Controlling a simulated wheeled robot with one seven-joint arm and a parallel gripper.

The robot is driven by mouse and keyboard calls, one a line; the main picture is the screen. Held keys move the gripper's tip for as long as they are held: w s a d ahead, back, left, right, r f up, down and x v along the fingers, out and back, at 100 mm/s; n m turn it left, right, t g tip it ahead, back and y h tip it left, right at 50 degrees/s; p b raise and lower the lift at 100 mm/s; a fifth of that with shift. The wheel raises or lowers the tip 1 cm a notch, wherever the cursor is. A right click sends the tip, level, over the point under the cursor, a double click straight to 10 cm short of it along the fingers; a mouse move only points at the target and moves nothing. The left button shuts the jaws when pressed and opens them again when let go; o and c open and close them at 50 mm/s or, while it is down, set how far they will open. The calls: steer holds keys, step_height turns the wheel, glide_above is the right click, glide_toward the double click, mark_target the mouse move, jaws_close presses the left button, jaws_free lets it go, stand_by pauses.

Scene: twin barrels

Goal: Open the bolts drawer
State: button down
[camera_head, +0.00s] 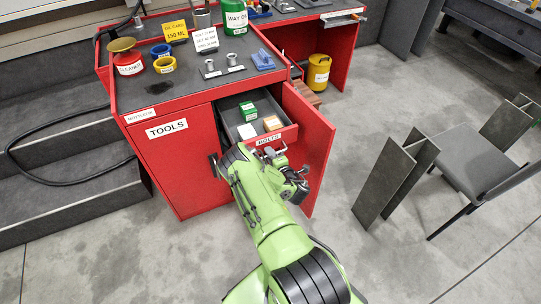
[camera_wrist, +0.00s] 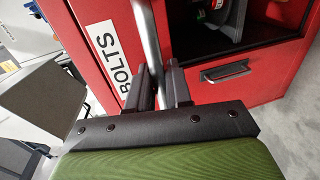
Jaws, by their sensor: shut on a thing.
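The bolts drawer (camera_head: 289,133) is pulled partway out of the red cabinet, with its grey inside showing. My gripper (camera_head: 272,156) is at the drawer front, below the label. In the wrist view my gripper (camera_wrist: 161,86) has its dark fingers closed around the metal bar handle (camera_wrist: 149,38). My wrist hides part of the drawer front in the head view.
A red cabinet door (camera_head: 312,150) stands open just right of the drawer. The "TOOLS" door (camera_head: 178,165) is closed at left. The benchtop holds cans and small parts. Steel beams (camera_head: 392,180) and a grey chair (camera_head: 475,160) stand at right, with open floor between.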

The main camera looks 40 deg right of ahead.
steer(key=c, duration=1.2)
jaws_free()
steer(key=shift+c, duration=0.2)
steer(key=p+v, duration=1.5)
steer(key=p, duration=0.2)
steer(key=shift+s+a, duration=0.15)
steer(key=shift+s, duration=0.15)
